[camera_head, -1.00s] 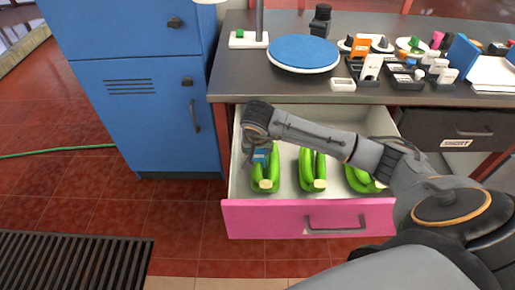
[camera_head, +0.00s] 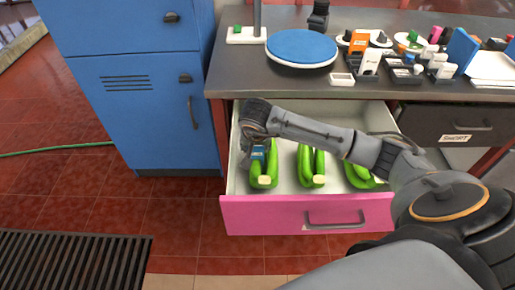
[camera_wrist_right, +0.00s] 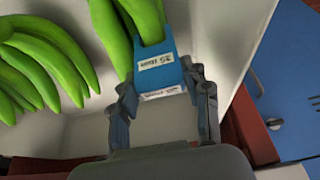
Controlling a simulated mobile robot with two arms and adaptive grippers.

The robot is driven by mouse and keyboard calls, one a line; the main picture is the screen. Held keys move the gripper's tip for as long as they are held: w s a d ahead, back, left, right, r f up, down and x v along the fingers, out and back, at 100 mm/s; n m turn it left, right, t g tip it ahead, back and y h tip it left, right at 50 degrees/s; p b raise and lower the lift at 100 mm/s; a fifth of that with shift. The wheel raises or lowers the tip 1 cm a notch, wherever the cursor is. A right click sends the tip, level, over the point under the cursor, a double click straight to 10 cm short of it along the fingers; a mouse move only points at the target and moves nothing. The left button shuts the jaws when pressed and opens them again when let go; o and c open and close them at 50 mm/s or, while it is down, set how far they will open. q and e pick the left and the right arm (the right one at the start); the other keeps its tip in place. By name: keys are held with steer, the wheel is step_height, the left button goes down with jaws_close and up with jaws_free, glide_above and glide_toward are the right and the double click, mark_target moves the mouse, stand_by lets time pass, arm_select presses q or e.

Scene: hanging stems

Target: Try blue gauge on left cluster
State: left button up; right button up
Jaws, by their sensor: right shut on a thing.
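The blue gauge (camera_wrist_right: 160,68) is held between the fingers of my right gripper (camera_wrist_right: 160,98); white labels show on it. In the head view the gauge (camera_head: 257,153) is a small blue patch at the left cluster. The left cluster (camera_head: 264,172) is a green banana bunch in the open pink-fronted drawer (camera_head: 308,214). In the wrist view the gauge's forked far end is at a banana of this cluster (camera_wrist_right: 120,35); whether it touches is unclear. My right gripper (camera_head: 255,140) reaches into the drawer's left side, mostly hidden by its wrist. My left gripper is not in view.
The middle cluster (camera_head: 311,166) and right cluster (camera_head: 360,172) lie in the same drawer. The blue cabinet (camera_head: 150,100) stands left of it. The worktop above holds a blue round plate (camera_head: 301,48) and several small items.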

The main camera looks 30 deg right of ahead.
steer(key=shift+r, duration=0.1)
steer(key=shift+r+p, duration=1.1)
steer(key=shift+r, duration=0.4)
steer(key=shift+r+p, duration=1.45)
steer(key=shift+r, duration=1.2)
steer(key=shift+r, duration=0.1)
